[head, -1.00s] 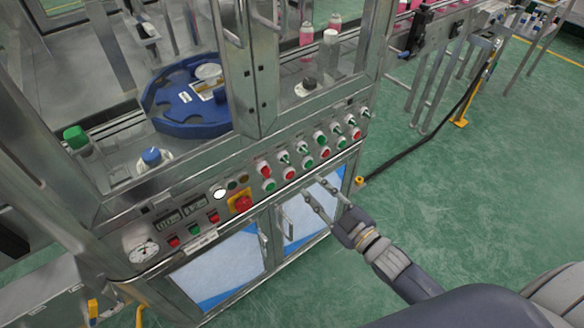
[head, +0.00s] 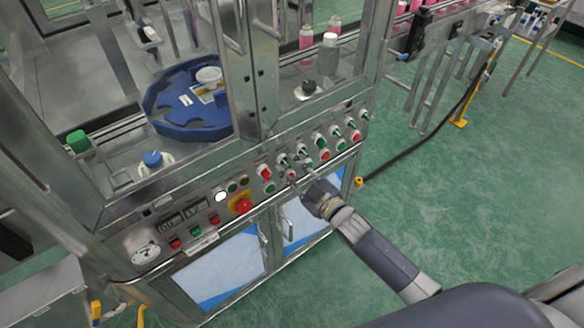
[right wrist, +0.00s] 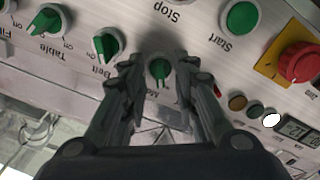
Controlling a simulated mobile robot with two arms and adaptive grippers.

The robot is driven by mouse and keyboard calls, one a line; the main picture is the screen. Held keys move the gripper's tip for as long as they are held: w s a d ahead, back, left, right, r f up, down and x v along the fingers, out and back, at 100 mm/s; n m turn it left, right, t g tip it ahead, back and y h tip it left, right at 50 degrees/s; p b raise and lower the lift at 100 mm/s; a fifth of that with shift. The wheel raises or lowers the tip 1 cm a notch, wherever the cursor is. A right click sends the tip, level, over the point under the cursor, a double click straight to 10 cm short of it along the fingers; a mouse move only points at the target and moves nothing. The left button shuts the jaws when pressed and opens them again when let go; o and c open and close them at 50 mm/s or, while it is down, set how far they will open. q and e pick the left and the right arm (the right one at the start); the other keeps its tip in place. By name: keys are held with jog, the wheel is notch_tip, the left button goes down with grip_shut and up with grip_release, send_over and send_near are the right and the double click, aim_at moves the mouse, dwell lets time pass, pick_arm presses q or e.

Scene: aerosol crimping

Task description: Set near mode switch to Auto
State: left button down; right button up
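The near mode switch (right wrist: 159,68) is a green rotary knob in the right wrist view. Its grip stands nearly straight up and down in that upside-down view, and its label below is mostly covered. In the head view the switch (head: 283,158) is small and close to my fingertips. My right gripper (head: 294,166) is at the panel. In the right wrist view its fingers (right wrist: 158,72) are apart, one on each side of the knob. I cannot tell whether they touch it. My left gripper is not in view.
Green Belt (right wrist: 107,43) and Table (right wrist: 48,20) switches sit beside the mode switch. A green Start button (right wrist: 241,17) and a red emergency stop (right wrist: 300,62) are on the other side. A cabinet door handle (head: 286,232) stands out below the panel.

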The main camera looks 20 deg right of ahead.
grip_shut()
jog(key=shift+m, duration=0.4)
jog(key=m+p, duration=0.1)
jog(key=m, duration=0.3)
jog(key=shift+m, duration=0.4)
jog(key=m, duration=0.6)
jog(key=shift+m, duration=0.3)
